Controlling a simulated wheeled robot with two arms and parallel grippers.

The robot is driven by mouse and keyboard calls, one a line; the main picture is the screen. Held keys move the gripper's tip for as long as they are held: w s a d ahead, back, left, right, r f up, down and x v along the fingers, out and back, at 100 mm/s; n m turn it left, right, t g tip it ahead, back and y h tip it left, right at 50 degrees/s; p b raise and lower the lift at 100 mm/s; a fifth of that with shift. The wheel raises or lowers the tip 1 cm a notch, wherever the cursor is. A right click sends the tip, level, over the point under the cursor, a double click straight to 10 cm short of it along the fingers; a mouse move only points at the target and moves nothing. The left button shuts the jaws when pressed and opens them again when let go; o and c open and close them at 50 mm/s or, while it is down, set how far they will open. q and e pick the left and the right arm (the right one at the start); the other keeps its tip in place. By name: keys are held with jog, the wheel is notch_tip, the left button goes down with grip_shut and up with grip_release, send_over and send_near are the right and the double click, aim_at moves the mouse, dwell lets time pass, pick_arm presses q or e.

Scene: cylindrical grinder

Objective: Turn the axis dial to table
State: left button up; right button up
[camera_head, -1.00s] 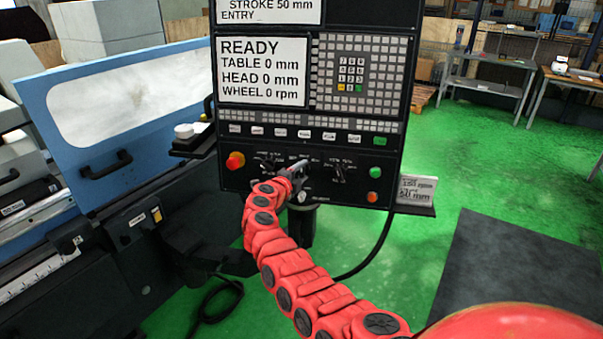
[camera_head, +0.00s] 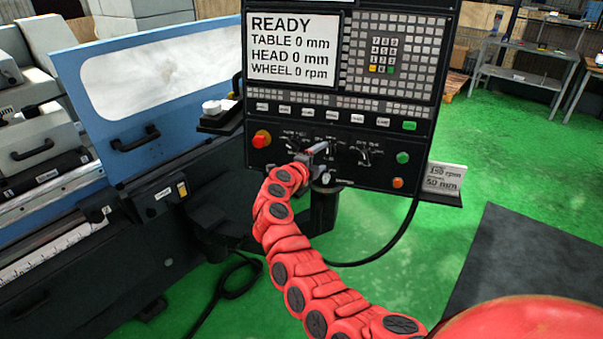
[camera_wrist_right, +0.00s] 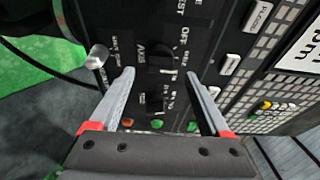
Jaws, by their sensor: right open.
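The axis dial (camera_wrist_right: 160,57) is a black knob on the dark control panel (camera_head: 272,168), beside the printed word AXIS in the right wrist view. Its pointer setting is not readable. My right gripper (camera_wrist_right: 160,74) is open, with its two grey fingers on either side of the line to the dial. Contact with the dial cannot be made out. In the head view the right gripper (camera_head: 318,149) is at the lower middle of the panel and covers the dial there. My left gripper is not in view.
A red button (camera_head: 261,139) and a green button (camera_head: 403,157) flank the dials. A second black dial (camera_wrist_right: 155,101) and a silver knob (camera_wrist_right: 98,56) are near the fingers. The screen (camera_head: 292,63) reads READY. A blue machine cover (camera_head: 70,75) stands left.

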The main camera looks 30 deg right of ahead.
jog(key=b+v, duration=0.3)
jog(key=v, duration=1)
